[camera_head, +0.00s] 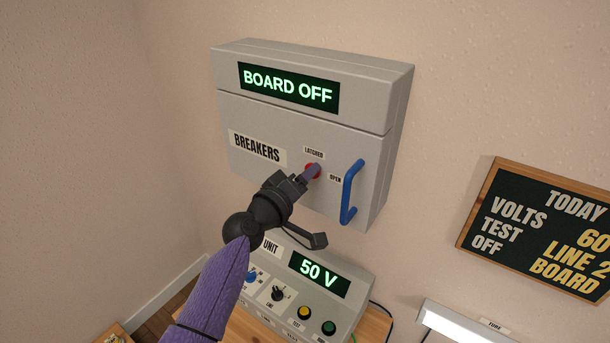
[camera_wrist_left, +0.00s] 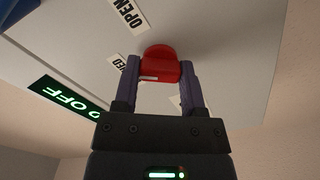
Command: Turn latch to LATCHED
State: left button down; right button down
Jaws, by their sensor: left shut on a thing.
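The red latch knob (camera_head: 313,171) is on the front of the grey breaker box (camera_head: 290,208), under a LATCHED label (camera_head: 314,154) and left of an OPEN label (camera_head: 335,178). My left gripper (camera_head: 312,173) reaches it from the lower left and covers part of it. In the left wrist view the red latch (camera_wrist_left: 160,62) sits between the fingertips of my left gripper (camera_wrist_left: 160,75), which is shut on it. A small pale mark shows on the latch's near edge. Its exact pointing direction is hard to tell. My right gripper is not in view.
A blue handle (camera_head: 350,192) stands out just right of the latch. The box's display (camera_head: 288,88) reads BOARD OFF. Below is a grey unit (camera_head: 315,303) with knobs, buttons and a 50 V display. A chalkboard (camera_head: 545,228) hangs at right.

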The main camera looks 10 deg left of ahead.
pick_arm(q)
jog(key=shift+n+p, duration=0.55)
jog(key=shift+n, duration=2.95)
jog(key=shift+f, duration=0.1)
jog(key=shift+c, duration=0.8)
grip_release()
